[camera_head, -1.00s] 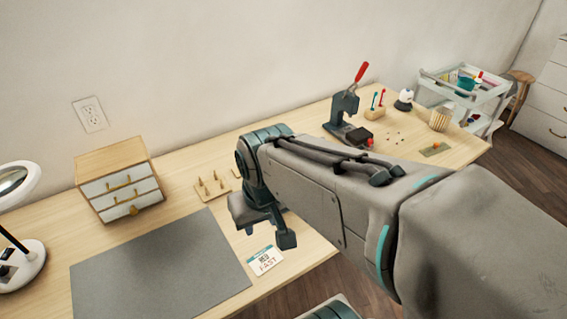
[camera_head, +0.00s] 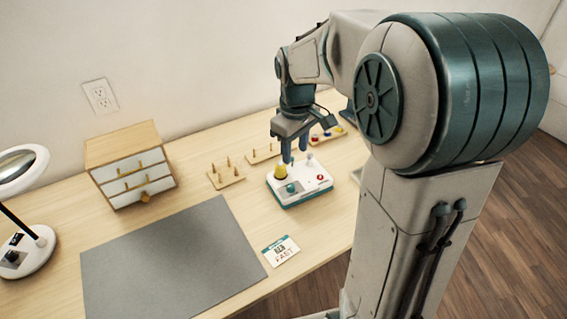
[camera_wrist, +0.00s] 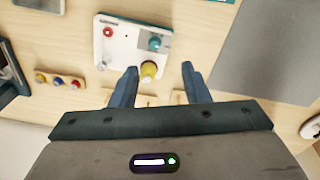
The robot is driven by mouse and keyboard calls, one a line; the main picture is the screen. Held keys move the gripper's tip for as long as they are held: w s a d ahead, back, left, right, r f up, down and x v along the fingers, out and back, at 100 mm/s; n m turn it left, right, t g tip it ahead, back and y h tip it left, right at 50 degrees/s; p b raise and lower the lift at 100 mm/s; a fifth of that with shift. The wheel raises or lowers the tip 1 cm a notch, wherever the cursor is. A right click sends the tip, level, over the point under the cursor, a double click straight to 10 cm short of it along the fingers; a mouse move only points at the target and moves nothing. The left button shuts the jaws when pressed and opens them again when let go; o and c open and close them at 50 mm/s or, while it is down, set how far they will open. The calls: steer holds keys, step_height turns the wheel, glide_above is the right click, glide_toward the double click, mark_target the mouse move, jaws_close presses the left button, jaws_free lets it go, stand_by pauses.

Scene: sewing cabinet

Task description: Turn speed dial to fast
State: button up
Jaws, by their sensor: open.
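A white machine with a teal base (camera_head: 308,193) stands on the table, and its top shows in the wrist view (camera_wrist: 125,58). It carries a yellow knob (camera_head: 280,171), a teal dial (camera_head: 291,188), a red button (camera_head: 321,177) and a small white lever (camera_head: 311,160). I cannot tell for certain which part is the speed dial. My gripper (camera_head: 295,156) is open and empty, pointing down above the machine's back edge. In the wrist view the yellow knob (camera_wrist: 149,71) shows between the fingertips (camera_wrist: 160,66), with the teal dial (camera_wrist: 154,43) beyond it. I see no contact.
A card reading "FAST" (camera_head: 281,250) lies in front of the machine, beside a grey mat (camera_head: 165,270). Pegged wooden boards (camera_head: 226,178) stand left of the machine, and a small drawer cabinet (camera_head: 131,165) farther left. A lamp (camera_head: 22,170) stands at the far left.

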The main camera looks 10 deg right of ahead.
mark_target(291, 185)
steer(key=shift+n, duration=0.6)
steer(key=w+f, duration=0.1)
steer(key=f, duration=0.4)
steer(key=w+f, duration=0.1)
steer(key=f, duration=0.4)
steer(key=w+f, duration=0.1)
steer(key=f, duration=0.4)
steer(key=shift+w+f+b, duration=0.15)
steer(key=shift+f+b, duration=0.15)
steer(key=shift+b, duration=0.05)
jaws_close()
